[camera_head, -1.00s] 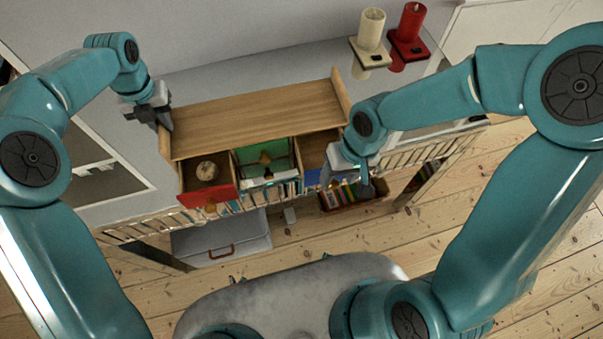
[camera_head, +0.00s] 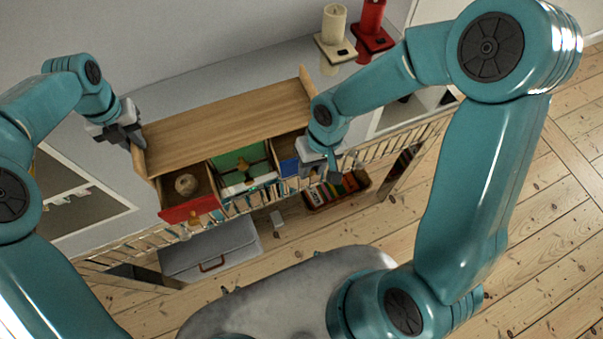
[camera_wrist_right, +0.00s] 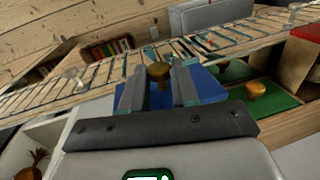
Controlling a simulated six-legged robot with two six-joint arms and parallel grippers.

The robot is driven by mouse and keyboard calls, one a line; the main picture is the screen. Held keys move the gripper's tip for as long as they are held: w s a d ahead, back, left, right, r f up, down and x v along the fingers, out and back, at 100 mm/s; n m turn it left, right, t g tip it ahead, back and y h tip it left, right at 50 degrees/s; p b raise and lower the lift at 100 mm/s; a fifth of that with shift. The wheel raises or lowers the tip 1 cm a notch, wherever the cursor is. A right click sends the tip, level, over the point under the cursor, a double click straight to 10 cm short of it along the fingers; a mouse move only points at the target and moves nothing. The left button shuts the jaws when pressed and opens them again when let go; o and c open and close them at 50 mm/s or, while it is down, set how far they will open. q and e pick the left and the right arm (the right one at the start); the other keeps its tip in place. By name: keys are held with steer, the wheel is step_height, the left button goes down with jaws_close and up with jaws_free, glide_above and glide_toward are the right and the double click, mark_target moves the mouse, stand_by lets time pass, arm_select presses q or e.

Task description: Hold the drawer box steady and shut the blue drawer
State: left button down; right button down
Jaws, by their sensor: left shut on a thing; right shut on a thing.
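The wooden drawer box (camera_head: 225,122) stands on the grey surface with three drawers in its front. The blue drawer (camera_head: 289,167) at its right end is pulled partly out; its blue front also shows in the right wrist view (camera_wrist_right: 208,86). My right gripper (camera_head: 328,172) is shut on its round brass knob (camera_wrist_right: 158,72), which sits between the fingers. My left gripper (camera_head: 134,138) is shut on the left end panel (camera_head: 139,158) of the box; its fingertips are partly hidden in the head view.
The red drawer (camera_head: 190,208) is open with a round thing inside. A green drawer (camera_wrist_right: 272,98) lies between. A rail (camera_head: 160,236) runs in front; a grey case (camera_head: 212,250) is below.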

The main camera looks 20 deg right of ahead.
steer(key=w, duration=0.4)
steer(key=shift+w, duration=0.15)
steer(key=c, duration=0.8)
jaws_free()
steer(key=shift+c, duration=0.2)
step_height(320, 180, up, 12)
steer(key=d, duration=0.2)
steer(key=shift+d, duration=0.25)
